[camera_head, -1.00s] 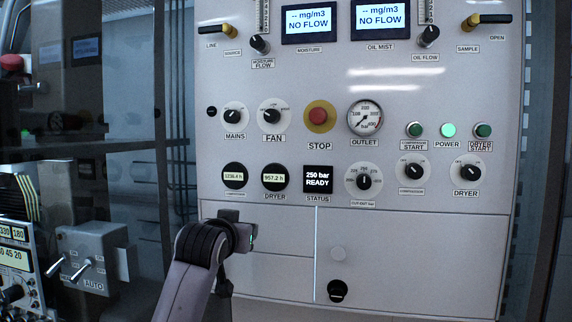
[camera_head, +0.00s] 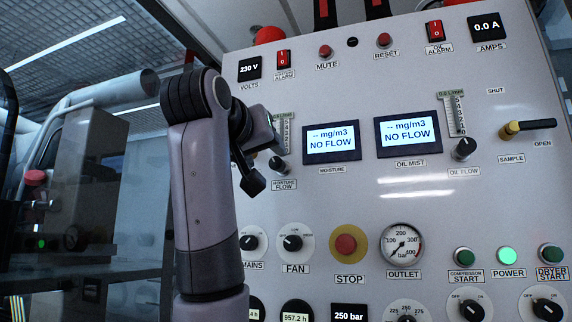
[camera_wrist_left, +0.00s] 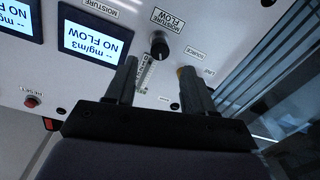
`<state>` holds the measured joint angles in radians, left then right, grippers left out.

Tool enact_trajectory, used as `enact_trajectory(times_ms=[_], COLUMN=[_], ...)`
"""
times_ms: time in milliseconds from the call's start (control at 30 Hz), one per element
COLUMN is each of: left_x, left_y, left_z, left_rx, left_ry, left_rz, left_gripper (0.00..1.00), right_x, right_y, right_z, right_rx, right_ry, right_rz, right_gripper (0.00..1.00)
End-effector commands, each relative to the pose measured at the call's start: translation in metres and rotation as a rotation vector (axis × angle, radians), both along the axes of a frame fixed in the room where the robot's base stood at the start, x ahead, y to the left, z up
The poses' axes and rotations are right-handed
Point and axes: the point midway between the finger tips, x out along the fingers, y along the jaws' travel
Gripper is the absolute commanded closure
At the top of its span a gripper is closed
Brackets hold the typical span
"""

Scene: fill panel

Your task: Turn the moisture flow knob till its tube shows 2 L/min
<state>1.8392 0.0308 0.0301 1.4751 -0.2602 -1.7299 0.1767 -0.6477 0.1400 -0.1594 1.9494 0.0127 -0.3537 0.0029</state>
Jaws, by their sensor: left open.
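The moisture flow knob (camera_head: 278,165) is a black knob on the white panel, above its MOISTURE FLOW label. Its tube (camera_head: 287,132) stands above it, partly hidden by my left gripper (camera_head: 264,142); I cannot read its level. In the left wrist view the knob (camera_wrist_left: 159,46) lies just beyond my left gripper (camera_wrist_left: 157,67), roughly in line with the gap between the fingers. The fingers are open, with nothing between them, and appear apart from the knob. The moisture display (camera_head: 331,143) reads "-- mg/m3 NO FLOW". My right gripper is not in view.
The oil mist display (camera_head: 408,136) and oil flow knob (camera_head: 464,149) are to the right. The SOURCE and LINE labels lie beside the knob in the left wrist view. The red STOP button (camera_head: 346,245), FAN knob (camera_head: 292,243) and outlet gauge (camera_head: 402,244) sit below.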

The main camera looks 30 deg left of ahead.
Motion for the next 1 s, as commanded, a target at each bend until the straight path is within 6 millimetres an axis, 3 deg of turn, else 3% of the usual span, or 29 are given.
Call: enact_trajectory(times_ms=[133,500,867,1000], left_x=[0.01,0.06,0.067,0.067], left_y=[0.004,0.018,0.02,0.02], left_z=[0.004,0.003,0.001,0.001], left_rx=[-0.003,-0.002,-0.002,-0.002], left_ry=[0.002,0.001,-0.001,-0.001], left_rz=[0.0,-0.001,0.0,0.0], left_gripper=[0.46,0.46,0.46,0.89], right_x=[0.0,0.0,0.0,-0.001], right_y=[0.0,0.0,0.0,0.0], right_z=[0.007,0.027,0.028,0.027], right_rx=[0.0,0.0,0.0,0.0], right_ry=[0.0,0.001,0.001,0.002], right_rz=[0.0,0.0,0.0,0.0], right_gripper=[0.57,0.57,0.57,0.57])
